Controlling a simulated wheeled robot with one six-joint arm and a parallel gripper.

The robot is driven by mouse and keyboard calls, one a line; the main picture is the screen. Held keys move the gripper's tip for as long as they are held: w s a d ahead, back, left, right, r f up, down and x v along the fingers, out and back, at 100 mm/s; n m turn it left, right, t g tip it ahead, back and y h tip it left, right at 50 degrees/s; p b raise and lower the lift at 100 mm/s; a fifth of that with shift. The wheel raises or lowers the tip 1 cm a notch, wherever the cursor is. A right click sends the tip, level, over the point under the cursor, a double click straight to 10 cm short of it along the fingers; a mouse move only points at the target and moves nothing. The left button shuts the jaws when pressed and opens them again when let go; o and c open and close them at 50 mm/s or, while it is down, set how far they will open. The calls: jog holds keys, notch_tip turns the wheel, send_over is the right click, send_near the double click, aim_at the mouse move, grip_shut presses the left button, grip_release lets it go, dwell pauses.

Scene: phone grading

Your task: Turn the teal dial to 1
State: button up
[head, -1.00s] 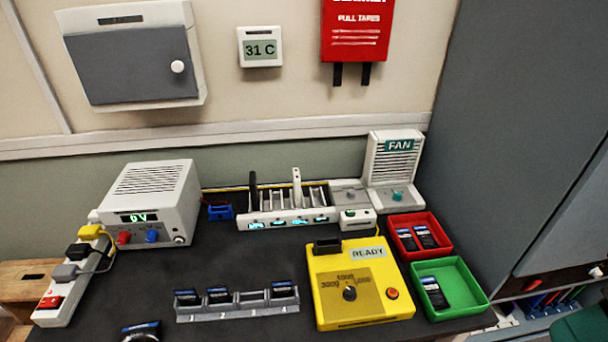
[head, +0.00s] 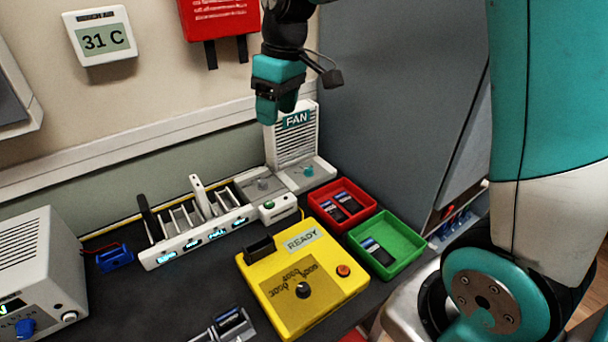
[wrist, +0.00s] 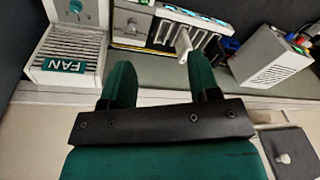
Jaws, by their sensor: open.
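The teal dial (head: 308,171) sits on the grey base of the white fan unit (head: 294,140), at the back of the bench. The dial also shows in the wrist view (wrist: 75,6), at the top left, above the FAN label. Its setting is too small to read. My gripper (head: 277,118) hangs in the air, in front of the fan panel's upper left in the head view. In the wrist view its two green fingers (wrist: 154,80) are apart with nothing between them. The fan lies to the left of the fingers there.
A grey dial plate (head: 262,186) and the charging rack (head: 200,236) stand left of the fan. The red tray (head: 361,197) and green tray (head: 407,257) hold phones in front. The yellow tester (head: 270,309) reads READY. A tall grey cabinet (head: 400,100) bounds the right.

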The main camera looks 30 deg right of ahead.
jog(key=w+d+f+b, duration=0.2)
jog(key=w+d+f, duration=0.5)
jog(key=w+d, duration=0.2)
jog(key=m+h, duration=0.1)
send_over(309, 169)
notch_tip(309, 169, down, 4)
jog(key=shift+g, duration=0.3)
notch_tip(309, 169, down, 17)
jog(key=shift+w+f+p, duration=0.1)
jog(key=shift+p, duration=0.5)
jog(key=c, duration=0.9)
